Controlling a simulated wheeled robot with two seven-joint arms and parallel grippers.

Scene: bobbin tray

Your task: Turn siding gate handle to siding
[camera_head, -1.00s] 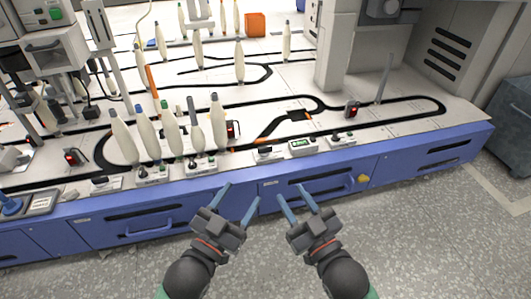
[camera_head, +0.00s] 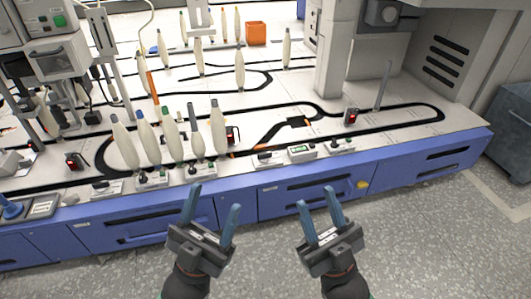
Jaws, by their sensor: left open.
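Small control boxes line the front edge of the white table. At right of centre stand a box with a dark handle (camera_head: 267,158), a box with a green display (camera_head: 302,150) and another box with a dark knob (camera_head: 341,146). I cannot tell which one is the siding gate handle. A black branch track with a dark block (camera_head: 297,122) and a little orange lies behind them. My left gripper (camera_head: 212,197) is open and empty in front of the blue drawers. My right gripper (camera_head: 315,196) is open and empty, below and in front of these boxes. Neither touches anything.
Several cream bobbins (camera_head: 219,129) stand upright behind the left-hand boxes (camera_head: 152,180). A white column (camera_head: 341,50) rises at the back right.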

